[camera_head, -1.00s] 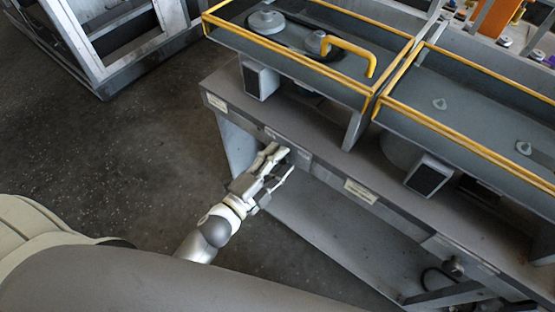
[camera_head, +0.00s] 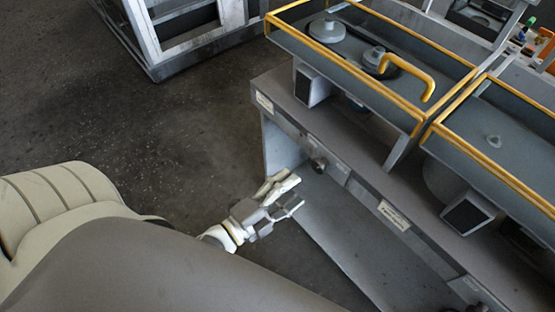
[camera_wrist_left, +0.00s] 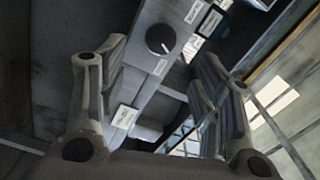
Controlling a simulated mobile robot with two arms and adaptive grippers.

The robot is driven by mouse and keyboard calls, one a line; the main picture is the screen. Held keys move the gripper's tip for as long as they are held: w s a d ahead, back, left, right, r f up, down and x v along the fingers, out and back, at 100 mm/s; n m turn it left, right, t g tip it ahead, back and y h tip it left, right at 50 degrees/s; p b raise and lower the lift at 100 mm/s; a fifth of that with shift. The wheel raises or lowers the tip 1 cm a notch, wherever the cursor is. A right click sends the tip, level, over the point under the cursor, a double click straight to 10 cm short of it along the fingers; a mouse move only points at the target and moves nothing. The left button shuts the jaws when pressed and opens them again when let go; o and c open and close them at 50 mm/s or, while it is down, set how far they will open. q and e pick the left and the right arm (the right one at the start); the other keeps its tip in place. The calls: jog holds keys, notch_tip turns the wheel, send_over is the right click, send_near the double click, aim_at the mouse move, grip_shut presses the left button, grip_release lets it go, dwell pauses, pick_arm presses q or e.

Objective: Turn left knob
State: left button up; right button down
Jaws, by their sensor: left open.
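The left knob (camera_head: 318,164) is a small dark round knob on the front face of the blower housing (camera_head: 350,150). In the left wrist view the knob (camera_wrist_left: 160,39) is a dark disc with a light pointer line, set on a grey panel strip between labels. My left gripper (camera_head: 288,190) is open and empty, in front of and below the knob, with a clear gap to it. In the left wrist view its fingers (camera_wrist_left: 160,75) stand wide apart, and the knob lies beyond them. My right gripper does not show.
A second knob (camera_head: 478,308) sits at the lower right of the housing front, cut by the frame edge. Yellow-edged trays (camera_head: 440,125) and a yellow handle (camera_head: 425,84) are above. A grey metal frame (camera_head: 150,70) stands at the upper left. The floor (camera_head: 170,140) between is clear.

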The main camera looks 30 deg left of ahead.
pick_arm(q)
jog(key=v, duration=0.3)
jog(key=shift+s+a, duration=0.1)
jog(key=shift+s, duration=0.1)
dwell(0.4)
